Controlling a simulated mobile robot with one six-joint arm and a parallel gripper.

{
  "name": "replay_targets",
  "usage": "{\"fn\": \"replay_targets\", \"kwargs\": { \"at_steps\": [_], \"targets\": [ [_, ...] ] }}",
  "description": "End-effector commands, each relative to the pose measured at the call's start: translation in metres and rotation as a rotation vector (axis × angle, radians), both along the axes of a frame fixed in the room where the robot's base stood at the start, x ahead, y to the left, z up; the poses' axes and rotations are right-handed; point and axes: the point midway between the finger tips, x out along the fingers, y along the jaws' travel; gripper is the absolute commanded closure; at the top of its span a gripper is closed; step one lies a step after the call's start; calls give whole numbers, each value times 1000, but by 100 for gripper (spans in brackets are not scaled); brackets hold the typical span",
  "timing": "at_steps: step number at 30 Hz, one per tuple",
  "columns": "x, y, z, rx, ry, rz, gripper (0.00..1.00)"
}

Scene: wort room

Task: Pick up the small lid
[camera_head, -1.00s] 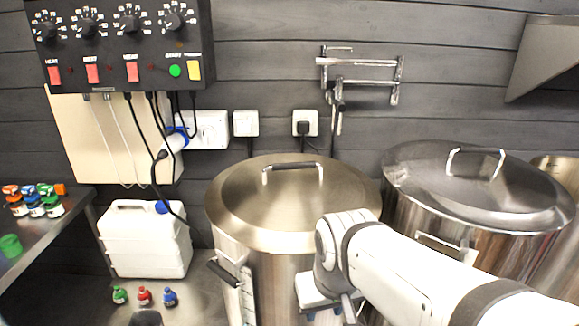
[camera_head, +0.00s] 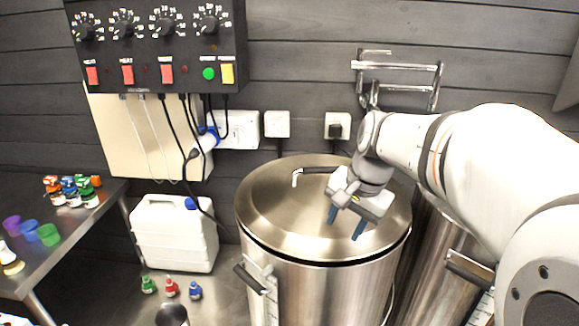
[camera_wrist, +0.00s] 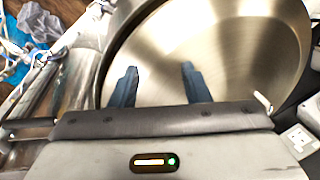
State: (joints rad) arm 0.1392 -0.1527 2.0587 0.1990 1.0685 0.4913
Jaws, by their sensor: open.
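A round steel lid (camera_head: 275,210) rests on the middle steel pot, and I take it as the small lid. Its bar handle (camera_head: 298,175) shows at the left end in the head view; my gripper covers the rest. My gripper (camera_head: 345,224) is open over the right part of the lid, with its blue fingers pointing down and nothing between them. In the wrist view, the fingers (camera_wrist: 159,70) stand apart over the shiny lid (camera_wrist: 245,45). Only a bit of the handle (camera_wrist: 263,102) shows at the right, behind my gripper body. I cannot tell how far the fingertips are above the lid.
A second steel pot (camera_head: 432,250) stands at the right, mostly behind my arm. A control panel (camera_head: 155,45) and a wall-mounted pipe rack (camera_head: 397,68) are behind. A white canister (camera_head: 174,235) and small bottles (camera_head: 171,288) stand left of the middle pot.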

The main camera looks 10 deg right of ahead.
Motion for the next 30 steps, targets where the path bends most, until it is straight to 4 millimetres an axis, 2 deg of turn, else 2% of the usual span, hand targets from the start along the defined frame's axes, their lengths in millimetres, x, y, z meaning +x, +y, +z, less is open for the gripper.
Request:
{"fn": "replay_targets", "kwargs": {
  "at_steps": [1,6,9,12,17,26,30],
  "targets": [
    [29,-4,19,54,25,-114,58],
    [106,-15,50,229,114,-479,58],
    [138,-21,60,305,160,-632,58],
    [159,-27,66,356,194,-734,58],
    [173,-29,65,391,219,-804,58],
    [179,-14,37,393,222,-808,58],
    [182,-3,18,392,224,-808,58]
  ]
}}
